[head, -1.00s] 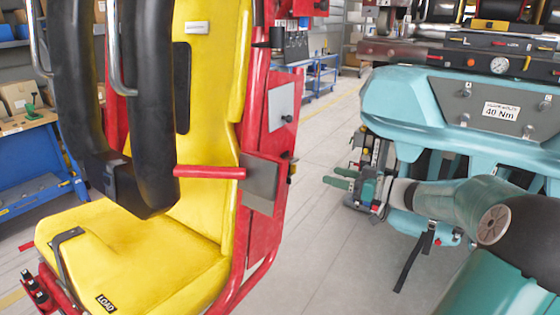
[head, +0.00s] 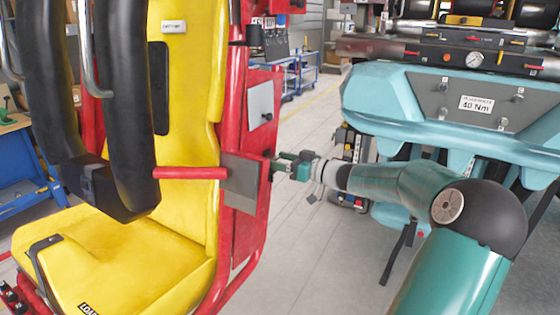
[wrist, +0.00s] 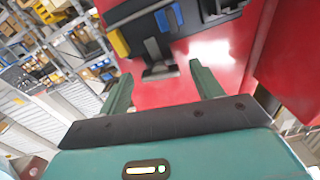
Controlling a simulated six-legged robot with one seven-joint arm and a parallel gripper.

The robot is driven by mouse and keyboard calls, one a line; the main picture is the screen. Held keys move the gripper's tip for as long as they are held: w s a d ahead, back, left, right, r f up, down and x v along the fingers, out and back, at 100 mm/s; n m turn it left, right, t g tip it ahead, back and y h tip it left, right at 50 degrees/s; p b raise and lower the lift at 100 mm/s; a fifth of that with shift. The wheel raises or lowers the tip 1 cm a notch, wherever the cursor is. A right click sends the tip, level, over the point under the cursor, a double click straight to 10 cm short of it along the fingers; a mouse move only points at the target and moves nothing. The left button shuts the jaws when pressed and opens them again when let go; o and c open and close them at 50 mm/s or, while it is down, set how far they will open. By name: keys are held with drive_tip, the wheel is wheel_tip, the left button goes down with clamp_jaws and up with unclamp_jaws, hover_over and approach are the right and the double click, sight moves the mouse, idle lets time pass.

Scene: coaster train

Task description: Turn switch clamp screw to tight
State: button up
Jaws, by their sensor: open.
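My gripper (head: 282,166) reaches in from the right to the red side frame (head: 258,130) of the yellow seat. In the wrist view my gripper (wrist: 161,72) is open, with its two green fingers apart and nothing held. A grey T-shaped piece (wrist: 158,68), which looks like the clamp screw, shows between and just beyond the fingertips. It sits below a dark switch plate (wrist: 170,22) on a red panel. I cannot tell whether the fingers touch it or how tight it is. In the head view the screw is not visible.
The yellow seat (head: 130,255) has black padded restraints (head: 130,130) and a red bar (head: 190,173) sticking out. A teal machine body (head: 400,110) with a 40 Nm label stands at right. Grey floor (head: 310,235) is open between. A blue workbench (head: 25,165) is at left.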

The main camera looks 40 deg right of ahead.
drive_tip(key=shift+w+a, duration=0.1)
drive_tip(key=shift+w, duration=0.1)
drive_tip(key=c, duration=1)
